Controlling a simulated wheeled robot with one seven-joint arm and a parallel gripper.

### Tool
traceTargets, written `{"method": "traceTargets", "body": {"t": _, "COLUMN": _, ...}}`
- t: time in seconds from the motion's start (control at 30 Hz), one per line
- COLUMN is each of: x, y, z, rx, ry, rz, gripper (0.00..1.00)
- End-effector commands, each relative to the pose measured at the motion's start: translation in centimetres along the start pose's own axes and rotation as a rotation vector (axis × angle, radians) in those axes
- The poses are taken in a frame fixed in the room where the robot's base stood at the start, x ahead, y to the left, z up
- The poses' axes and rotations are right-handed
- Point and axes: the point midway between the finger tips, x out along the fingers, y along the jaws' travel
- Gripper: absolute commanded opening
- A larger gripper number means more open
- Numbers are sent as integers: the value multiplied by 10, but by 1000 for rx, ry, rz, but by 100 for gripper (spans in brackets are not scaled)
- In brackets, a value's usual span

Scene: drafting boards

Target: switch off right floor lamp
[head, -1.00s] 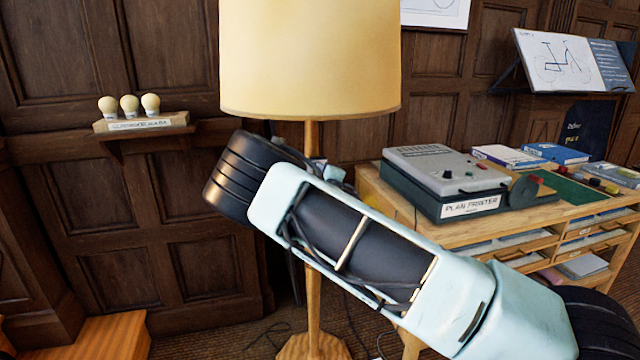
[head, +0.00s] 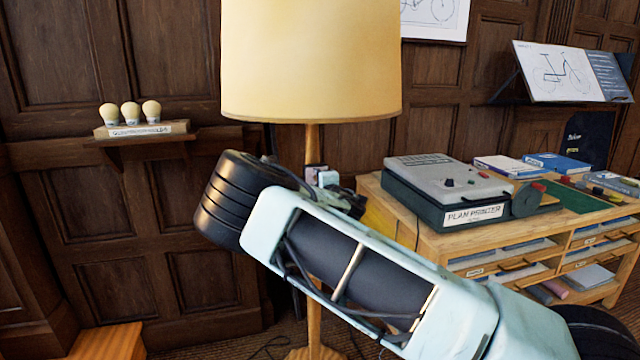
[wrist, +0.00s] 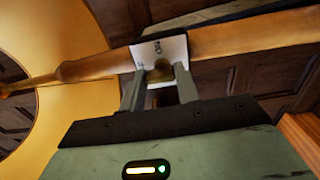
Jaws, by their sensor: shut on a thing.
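The floor lamp has a wide cream-yellow shade (head: 310,65) and a slim wooden post (head: 312,145). In the head view my arm crosses in front of the post and hides its middle. In the wrist view the post (wrist: 240,38) runs across the picture, with the shade (wrist: 70,30) at the left. A pale metal switch plate (wrist: 147,50) is fixed on the post. My gripper (wrist: 160,76) is at this plate, its two fingers shut on a small dark switch knob (wrist: 160,70) between their tips. The fingertips hide part of the knob. I cannot tell its position.
A wooden cabinet (head: 450,245) with a plan printer (head: 448,185) stands right of the lamp, close behind my arm. A wall shelf (head: 145,131) with three bulbs is at the left. A wooden bench corner (head: 110,343) is at lower left. Cables lie on the floor.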

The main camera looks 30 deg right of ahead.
Motion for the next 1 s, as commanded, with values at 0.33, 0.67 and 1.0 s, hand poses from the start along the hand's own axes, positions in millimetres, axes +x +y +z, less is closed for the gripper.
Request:
{"method": "traceTargets", "body": {"t": 0.33, "x": 0, "y": -1, "z": -1, "rx": -1, "ry": 1, "rz": -3, "gripper": 54}}
{"method": "traceTargets", "body": {"t": 0.67, "x": -4, "y": -1, "z": 0, "rx": 1, "ry": 0, "rz": -1, "gripper": 54}}
{"method": "traceTargets", "body": {"t": 1.0, "x": -68, "y": -3, "z": 0, "rx": 2, "ry": -1, "rz": -3, "gripper": 54}}
